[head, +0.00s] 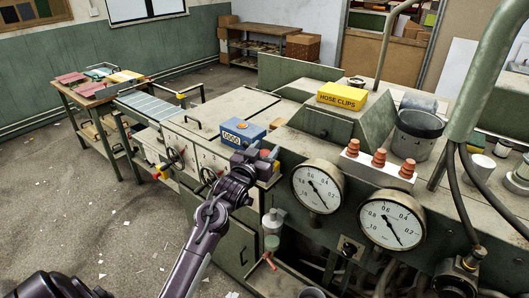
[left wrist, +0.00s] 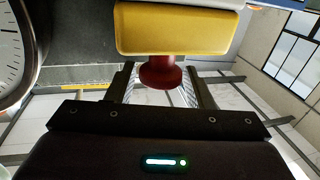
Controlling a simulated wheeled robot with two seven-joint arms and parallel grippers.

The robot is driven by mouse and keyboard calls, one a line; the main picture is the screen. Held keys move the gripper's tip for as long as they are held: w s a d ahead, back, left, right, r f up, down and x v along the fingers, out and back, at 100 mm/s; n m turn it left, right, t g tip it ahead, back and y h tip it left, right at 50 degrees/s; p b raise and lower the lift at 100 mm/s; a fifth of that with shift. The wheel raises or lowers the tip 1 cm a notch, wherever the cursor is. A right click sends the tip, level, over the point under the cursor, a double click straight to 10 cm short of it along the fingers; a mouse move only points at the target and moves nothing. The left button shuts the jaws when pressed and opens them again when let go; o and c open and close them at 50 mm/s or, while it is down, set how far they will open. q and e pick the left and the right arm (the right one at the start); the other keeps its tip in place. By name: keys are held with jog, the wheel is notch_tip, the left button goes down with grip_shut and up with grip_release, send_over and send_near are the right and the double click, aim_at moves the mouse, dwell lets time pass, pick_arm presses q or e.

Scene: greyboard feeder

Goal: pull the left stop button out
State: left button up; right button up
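A red mushroom stop button (left wrist: 160,74) on a yellow box (left wrist: 172,28) shows in the left wrist view. My left gripper (left wrist: 160,88) is open, with one finger on each side of the red button; I cannot tell whether the fingers touch it. In the head view my left gripper (head: 262,158) is at the machine front, beside the left gauge, and the yellow box (head: 276,169) is mostly hidden behind it. Another yellow-and-red button box (head: 161,171) sits at the machine's far left end. My right gripper is not in view.
The left round gauge (head: 317,187) and right gauge (head: 391,220) stand right of the gripper. A blue box (head: 242,133), a yellow hose clips box (head: 342,97) and a dark bucket (head: 417,133) stand on the machine. The floor at left is open, with paper scraps.

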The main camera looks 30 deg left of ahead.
pick_arm(q)
jog(key=shift+o, duration=0.8)
jog(key=shift+f, duration=0.15)
jog(key=shift+s+f, duration=0.15)
jog(key=shift+s, duration=0.1)
jog(key=s+d+b, duration=0.1)
jog(key=s+b, duration=0.1)
jog(key=s, duration=0.5)
jog(key=shift+s+b, duration=0.15)
jog(key=shift+b, duration=0.25)
jog(key=shift+d, duration=0.1)
